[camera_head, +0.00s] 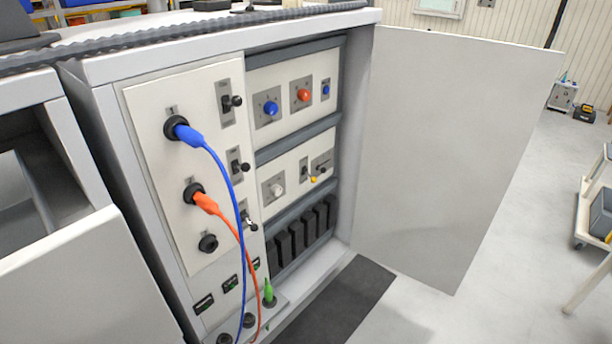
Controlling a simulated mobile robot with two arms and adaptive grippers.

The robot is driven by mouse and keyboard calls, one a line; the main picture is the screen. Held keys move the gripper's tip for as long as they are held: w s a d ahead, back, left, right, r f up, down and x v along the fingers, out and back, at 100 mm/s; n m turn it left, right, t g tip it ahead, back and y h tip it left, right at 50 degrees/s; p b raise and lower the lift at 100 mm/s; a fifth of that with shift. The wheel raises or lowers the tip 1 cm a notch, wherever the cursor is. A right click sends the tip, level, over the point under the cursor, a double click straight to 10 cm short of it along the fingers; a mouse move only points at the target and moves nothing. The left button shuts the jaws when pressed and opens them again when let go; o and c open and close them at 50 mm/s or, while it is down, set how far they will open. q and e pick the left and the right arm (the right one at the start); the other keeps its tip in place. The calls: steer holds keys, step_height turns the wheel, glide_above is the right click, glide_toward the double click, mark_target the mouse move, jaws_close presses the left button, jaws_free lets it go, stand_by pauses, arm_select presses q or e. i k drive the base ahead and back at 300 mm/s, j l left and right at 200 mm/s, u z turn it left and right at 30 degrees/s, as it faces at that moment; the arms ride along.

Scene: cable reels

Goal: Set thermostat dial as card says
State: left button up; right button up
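An open cabinet (352,120) shows its control panels. A blue dial (270,108) and an orange dial (303,95) sit on the upper panel, with a smaller blue knob (326,90) to their right. A white dial (277,190) sits on the lower panel beside a yellow-tipped lever (313,179). I cannot tell which one is the thermostat dial, and the dial markings are too small to read. No card can be made out. Neither of my grippers is in view.
A blue plug (188,134) and an orange plug (206,203) sit in the left panel, their cables hanging down in front. A green plug (268,291) stands at the bottom. The cabinet door (450,150) is swung open to the right. A dark mat (345,305) lies on the floor.

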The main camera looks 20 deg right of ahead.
mark_target(277, 190)
steer(key=i+l, duration=0.2)
steer(key=l, duration=0.2)
steer(key=i+l, duration=0.15)
steer(key=l, duration=0.25)
steer(key=i+l, duration=0.2)
steer(key=l, duration=0.2)
steer(key=i+l, duration=0.2)
steer(key=l, duration=0.2)
steer(key=i+l, duration=0.15)
steer(key=l, duration=0.2)
steer(key=i+l, duration=0.2)
steer(key=l, duration=0.2)
